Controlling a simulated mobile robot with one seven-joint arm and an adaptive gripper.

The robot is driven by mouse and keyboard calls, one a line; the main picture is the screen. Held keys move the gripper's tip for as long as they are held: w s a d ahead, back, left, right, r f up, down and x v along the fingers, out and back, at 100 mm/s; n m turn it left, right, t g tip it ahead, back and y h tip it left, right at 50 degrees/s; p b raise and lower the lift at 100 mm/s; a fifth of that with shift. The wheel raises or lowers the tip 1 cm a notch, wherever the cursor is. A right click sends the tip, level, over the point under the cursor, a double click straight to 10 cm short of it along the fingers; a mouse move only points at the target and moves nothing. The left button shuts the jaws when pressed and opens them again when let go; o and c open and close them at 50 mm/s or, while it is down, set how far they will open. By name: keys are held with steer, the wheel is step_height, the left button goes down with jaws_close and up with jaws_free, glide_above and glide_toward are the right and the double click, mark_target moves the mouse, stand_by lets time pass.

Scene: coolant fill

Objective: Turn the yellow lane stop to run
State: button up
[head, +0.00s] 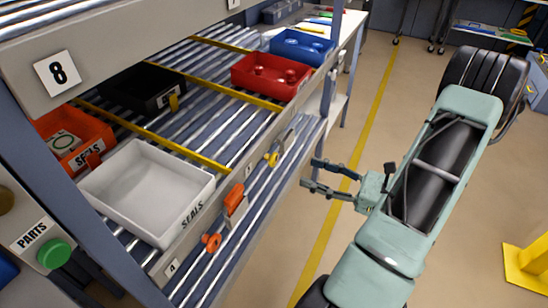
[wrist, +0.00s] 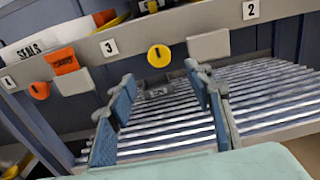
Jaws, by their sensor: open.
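The yellow lane stop shows a round yellow knob (head: 271,159) on the front rail of the shelf. In the wrist view its knob (wrist: 159,56) faces me, with a dark, nearly upright mark, right of label 3. A grey block (wrist: 208,46) sits on the rail just right of it. My gripper (head: 311,173) is open and empty, in front of the rail and apart from it. In the wrist view the fingertips (wrist: 160,72) stand to either side of the yellow knob, nearer the camera.
An orange lane stop (head: 211,242) is on the same rail, with a raised orange tab (wrist: 61,62). A white SEALS bin (head: 150,190), a black bin (head: 143,90), a red bin (head: 271,76) and a blue bin (head: 302,47) sit on the rollers. The aisle floor is clear beside the shelf.

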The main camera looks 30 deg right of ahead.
mark_target(276, 160)
steer(key=x, duration=1)
steer(key=shift+w+a, duration=0.1)
steer(key=shift+a, duration=0.05)
steer(key=shift+c, duration=0.2)
jaws_close()
